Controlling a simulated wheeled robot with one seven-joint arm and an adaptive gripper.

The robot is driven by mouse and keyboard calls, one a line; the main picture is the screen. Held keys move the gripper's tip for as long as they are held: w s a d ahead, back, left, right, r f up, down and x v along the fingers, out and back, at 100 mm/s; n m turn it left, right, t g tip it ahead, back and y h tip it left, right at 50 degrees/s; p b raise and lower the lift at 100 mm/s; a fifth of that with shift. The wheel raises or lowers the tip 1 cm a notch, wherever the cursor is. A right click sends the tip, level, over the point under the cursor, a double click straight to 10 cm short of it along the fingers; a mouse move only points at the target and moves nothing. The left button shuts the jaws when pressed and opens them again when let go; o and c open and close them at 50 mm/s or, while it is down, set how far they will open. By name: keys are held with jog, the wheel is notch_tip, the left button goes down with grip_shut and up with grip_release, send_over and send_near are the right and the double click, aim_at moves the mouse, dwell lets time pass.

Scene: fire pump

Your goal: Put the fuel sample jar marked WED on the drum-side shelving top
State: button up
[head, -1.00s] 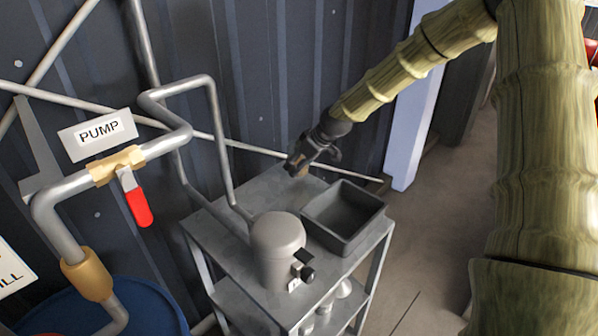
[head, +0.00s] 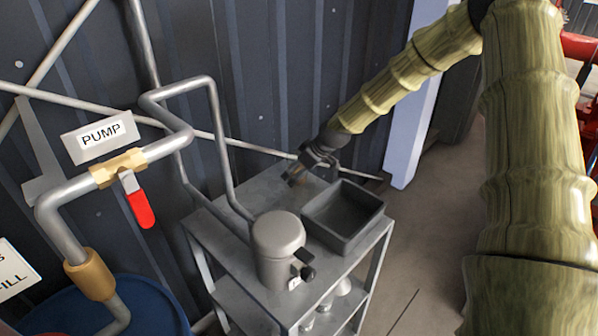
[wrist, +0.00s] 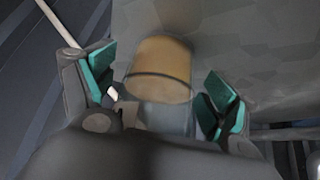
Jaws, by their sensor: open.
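A jar (wrist: 158,72) with an amber-brown part and a clear, greyish part shows blurred between my fingers in the wrist view. No WED marking is readable on it. My gripper (wrist: 163,82) is open, with its teal pads on either side of the jar. A gap shows on each side. In the head view my gripper (head: 302,170) is low over the back of the grey shelving top (head: 248,196), and its fingers mostly hide the jar. I cannot tell whether the jar touches the surface.
A grey open bin (head: 344,216) stands on the shelving top just in front of my gripper. A grey canister (head: 278,250) stands to its left, at the front. Pipes with a red-handled valve (head: 140,207) and a PUMP sign (head: 100,134) are at left.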

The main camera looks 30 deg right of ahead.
jog(key=shift+r, duration=0.1)
jog(key=b+v, duration=0.2)
jog(key=v, duration=1)
dwell(0.4)
jog(key=shift+s, duration=0.1)
dwell(0.4)
